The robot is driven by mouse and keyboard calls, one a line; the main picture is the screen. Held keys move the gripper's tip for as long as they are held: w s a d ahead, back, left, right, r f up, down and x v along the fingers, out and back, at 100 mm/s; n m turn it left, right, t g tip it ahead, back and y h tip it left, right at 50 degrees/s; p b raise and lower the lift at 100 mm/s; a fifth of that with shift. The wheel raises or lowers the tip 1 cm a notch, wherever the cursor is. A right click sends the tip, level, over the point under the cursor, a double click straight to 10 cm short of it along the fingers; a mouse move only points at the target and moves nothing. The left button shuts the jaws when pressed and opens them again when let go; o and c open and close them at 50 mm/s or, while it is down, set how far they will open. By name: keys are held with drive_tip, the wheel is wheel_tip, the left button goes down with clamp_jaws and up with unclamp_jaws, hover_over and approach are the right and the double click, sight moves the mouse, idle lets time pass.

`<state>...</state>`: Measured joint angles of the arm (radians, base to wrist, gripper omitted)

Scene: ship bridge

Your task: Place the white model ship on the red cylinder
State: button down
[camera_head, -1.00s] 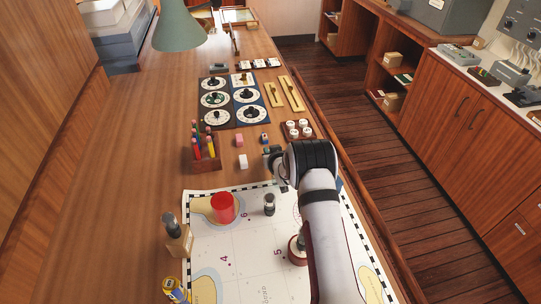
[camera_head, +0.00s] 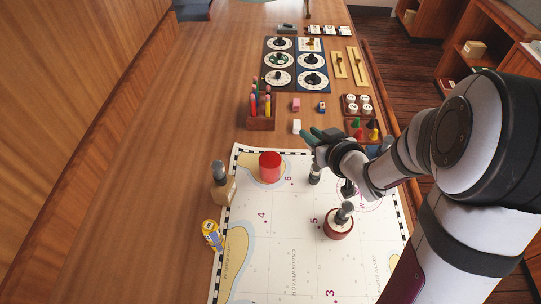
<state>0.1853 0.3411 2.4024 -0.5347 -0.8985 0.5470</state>
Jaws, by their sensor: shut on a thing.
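The red cylinder (camera_head: 270,167) stands upright on the upper left of the chart, with nothing on top. My gripper (camera_head: 313,136) is right of and slightly beyond it in the picture, with dark teal fingers pointing left. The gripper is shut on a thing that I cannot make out. I cannot clearly pick out the white model ship. A small white block (camera_head: 297,127) lies on the table just left of the fingers, seemingly apart from them.
On the chart (camera_head: 280,235) are a dark-and-silver piece (camera_head: 314,177) and a round red-based stamp (camera_head: 339,223). A bottle (camera_head: 221,185) and yellow figure (camera_head: 212,235) stand at its left edge. A pencil rack (camera_head: 261,112) is beyond. The chart's lower middle is clear.

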hover_over(270, 159)
drive_tip(key=f, duration=0.5)
drive_tip(key=shift+s+d+f, duration=0.15)
drive_tip(key=shift+d+f, duration=0.15)
drive_tip(key=shift+f, duration=0.1)
drive_tip(key=shift+a+f, duration=0.2)
drive_tip(key=shift+f, duration=0.95)
drive_tip(key=shift+a+f, duration=0.15)
drive_tip(key=shift+f, duration=0.95)
drive_tip(key=c, duration=0.8)
unclamp_jaws()
drive_tip(key=shift+f, duration=0.15)
